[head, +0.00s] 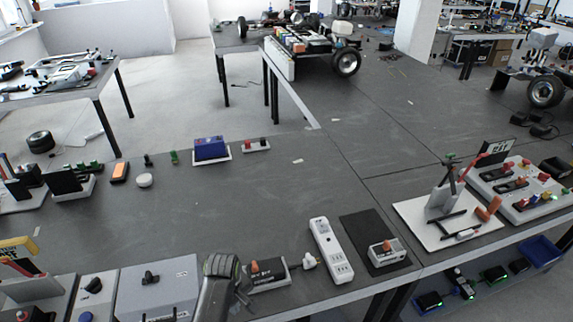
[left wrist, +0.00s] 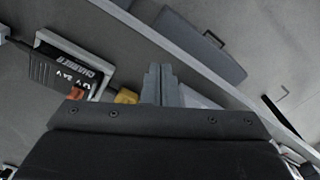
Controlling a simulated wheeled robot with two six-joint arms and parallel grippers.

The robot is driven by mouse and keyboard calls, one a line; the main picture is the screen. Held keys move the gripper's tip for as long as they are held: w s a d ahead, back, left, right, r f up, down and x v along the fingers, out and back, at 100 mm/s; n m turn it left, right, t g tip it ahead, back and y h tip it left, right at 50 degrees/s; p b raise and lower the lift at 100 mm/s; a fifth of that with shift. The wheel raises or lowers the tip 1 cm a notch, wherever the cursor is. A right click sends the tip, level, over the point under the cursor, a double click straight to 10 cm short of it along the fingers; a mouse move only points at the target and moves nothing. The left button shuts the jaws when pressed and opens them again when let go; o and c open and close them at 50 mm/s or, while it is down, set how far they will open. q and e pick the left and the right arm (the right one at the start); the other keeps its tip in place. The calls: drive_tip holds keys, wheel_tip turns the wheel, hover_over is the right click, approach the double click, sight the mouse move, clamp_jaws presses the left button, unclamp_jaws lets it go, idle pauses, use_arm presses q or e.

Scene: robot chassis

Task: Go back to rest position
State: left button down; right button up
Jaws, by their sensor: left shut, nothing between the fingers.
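My left gripper (head: 243,297) is at the bottom middle of the head view, low over the front part of the dark table, and partly cut off by the frame. In the left wrist view its two grey fingers (left wrist: 160,85) are together with nothing between them. Just to the right of it in the head view is a small dark box with an orange knob (head: 267,273). The right gripper does not show in either view.
A grey box with a black knob (head: 158,285) stands left of the gripper. A white power strip (head: 330,250) and a small device on a black mat (head: 375,222) lie to the right. The wrist view shows a charger (left wrist: 75,58). The table's middle (head: 250,215) is clear.

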use_arm(q)
drive_tip(key=s+a+f+m+b, duration=0.1)
drive_tip(key=s+a+f+b, duration=0.3)
drive_tip(key=f, duration=0.6)
drive_tip(key=s+a+f+m+b, duration=0.1)
drive_tip(key=s+f+m, duration=0.1)
drive_tip(key=s+f, duration=0.55)
drive_tip(key=s+a+f+m+b, duration=0.1)
drive_tip(key=s+a+f+b, duration=0.2)
drive_tip(key=f, duration=0.8)
drive_tip(key=s+a+f+m+b, duration=0.1)
drive_tip(key=s+a+f+b, duration=0.1)
drive_tip(key=s+f, duration=0.3)
drive_tip(key=s+a+f+m+b, duration=0.2)
drive_tip(key=s+f, duration=0.3)
drive_tip(key=s, duration=0.5)
drive_tip(key=s+a+f+m+t+y+b, duration=0.1)
drive_tip(key=s+a+f, duration=0.3)
drive_tip(key=s, duration=0.4)
drive_tip(key=shift+s+a+f+m+b, duration=0.25)
drive_tip(key=shift+a+f+m+b, duration=0.05)
drive_tip(key=shift+a+f+b, duration=0.1)
